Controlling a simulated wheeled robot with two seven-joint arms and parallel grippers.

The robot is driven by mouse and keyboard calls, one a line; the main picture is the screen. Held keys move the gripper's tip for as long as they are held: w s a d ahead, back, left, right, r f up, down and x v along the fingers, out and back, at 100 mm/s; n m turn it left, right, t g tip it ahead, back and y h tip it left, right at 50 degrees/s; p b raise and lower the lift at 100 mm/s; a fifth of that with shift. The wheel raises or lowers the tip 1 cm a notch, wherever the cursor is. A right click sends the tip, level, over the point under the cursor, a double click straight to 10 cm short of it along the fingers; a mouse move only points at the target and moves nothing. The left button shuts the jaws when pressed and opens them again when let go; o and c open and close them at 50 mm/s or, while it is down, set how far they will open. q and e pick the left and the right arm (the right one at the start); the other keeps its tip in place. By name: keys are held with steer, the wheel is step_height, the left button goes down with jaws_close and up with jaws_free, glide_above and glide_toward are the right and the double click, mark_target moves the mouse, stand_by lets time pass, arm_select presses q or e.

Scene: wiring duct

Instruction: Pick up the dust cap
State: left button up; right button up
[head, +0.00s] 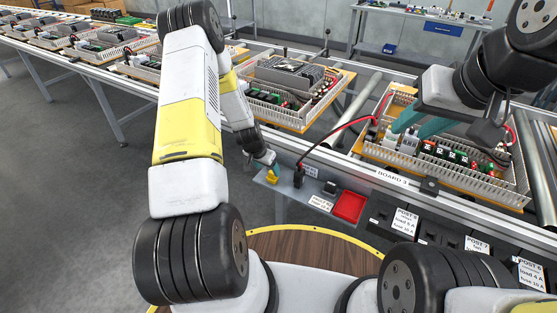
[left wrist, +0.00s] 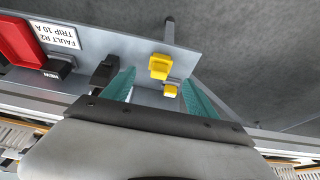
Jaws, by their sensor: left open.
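A yellow part that looks like the dust cap (head: 271,179) is at the left end of a small grey shelf. In the left wrist view, a larger yellow block (left wrist: 160,66) and a smaller yellow piece (left wrist: 171,91) show there; I cannot tell whether they are one part. My left gripper (head: 267,161) is just above the yellow part. In the left wrist view, its teal fingers (left wrist: 158,90) are apart, with the smaller piece in the gap between them and nothing gripped. My right gripper (head: 424,122) is over the board tray at the right; its jaw gap is unclear.
A black upright part (head: 298,176) with a red cable stands close beside the left gripper; it also shows in the left wrist view (left wrist: 104,72). A red bin (head: 350,206) and a label lie further right on the shelf. The board tray (head: 470,180) sits behind the rail.

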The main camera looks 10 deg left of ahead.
mark_target(272, 173)
arm_select(q)
steer(key=x, duration=0.3)
steer(key=w+x, duration=0.1)
steer(key=x, duration=0.3)
steer(key=shift+d+r, duration=0.1)
steer(key=shift+r, duration=0.1)
steer(key=shift+c, duration=0.5)
steer(key=c, duration=1.3)
steer(key=shift+r, duration=0.1)
steer(key=shift+c, duration=0.2)
